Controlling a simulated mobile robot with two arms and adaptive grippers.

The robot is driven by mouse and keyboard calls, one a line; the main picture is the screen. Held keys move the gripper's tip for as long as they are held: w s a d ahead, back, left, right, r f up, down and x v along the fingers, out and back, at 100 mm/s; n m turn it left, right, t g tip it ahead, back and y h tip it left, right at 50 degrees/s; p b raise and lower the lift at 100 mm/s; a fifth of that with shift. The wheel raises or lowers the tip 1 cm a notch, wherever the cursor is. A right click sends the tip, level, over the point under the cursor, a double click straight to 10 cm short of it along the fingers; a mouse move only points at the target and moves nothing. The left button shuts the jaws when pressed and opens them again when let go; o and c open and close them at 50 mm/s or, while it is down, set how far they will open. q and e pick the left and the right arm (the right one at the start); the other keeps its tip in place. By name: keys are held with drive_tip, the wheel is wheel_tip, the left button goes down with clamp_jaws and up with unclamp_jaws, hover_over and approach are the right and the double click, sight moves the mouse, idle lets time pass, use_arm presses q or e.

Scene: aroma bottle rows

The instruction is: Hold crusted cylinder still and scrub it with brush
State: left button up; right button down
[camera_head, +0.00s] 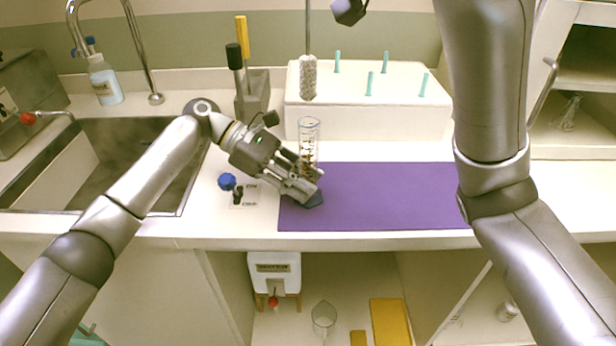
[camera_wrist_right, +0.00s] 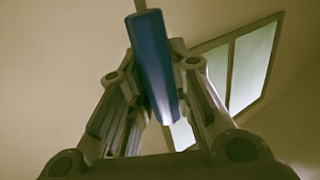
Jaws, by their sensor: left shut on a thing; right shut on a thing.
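The clear crusted cylinder (camera_head: 309,130) stands upright on its dark blue base (camera_head: 314,201) at the left end of the purple mat. Brown crust shows inside its lower half. My left gripper (camera_head: 309,180) is shut on the lower part of the cylinder. The brush (camera_head: 308,78) hangs bristles down on a thin rod just above the cylinder's mouth in the head view, apart from it.
The purple mat (camera_head: 400,195) is otherwise bare. A white peg rack (camera_head: 370,120) stands behind it. A grey holder (camera_head: 252,100) with two handled tools stands behind my left gripper. A sink (camera_head: 100,160) is at left. A blue-knobbed item (camera_head: 227,181) lies near the gripper.

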use_arm(q)
drive_tip(key=o, duration=0.9)
drive_tip(key=shift+f, duration=0.35)
drive_tip(key=shift+c, duration=0.2)
